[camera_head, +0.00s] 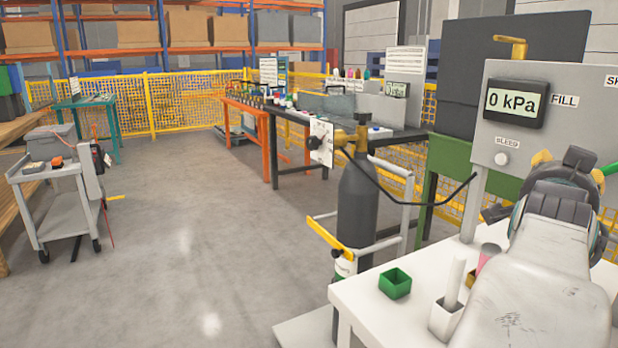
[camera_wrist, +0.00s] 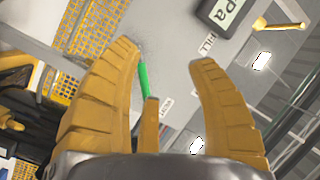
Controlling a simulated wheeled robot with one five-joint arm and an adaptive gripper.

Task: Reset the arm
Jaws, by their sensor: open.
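My arm reaches up at the right of the head view, in front of the grey fill panel (camera_head: 540,97). My gripper (camera_wrist: 165,55) is open in the wrist view, its two yellow-brown fingers spread wide with nothing held between them. In the head view most of the gripper is hidden behind my own arm. Past the fingers, the wrist view shows the panel's grey face (camera_wrist: 175,35), tilted, and a green stick-like part (camera_wrist: 144,80) near the left finger. The panel's display (camera_head: 515,102) reads 0 kPa.
A white table (camera_head: 395,318) below my arm bears a green open box (camera_head: 395,283) and a white holder (camera_head: 446,318). A dark gas cylinder (camera_head: 356,205) with a hose stands beside it. A grey cart (camera_head: 55,205) stands at left. The middle floor is clear.

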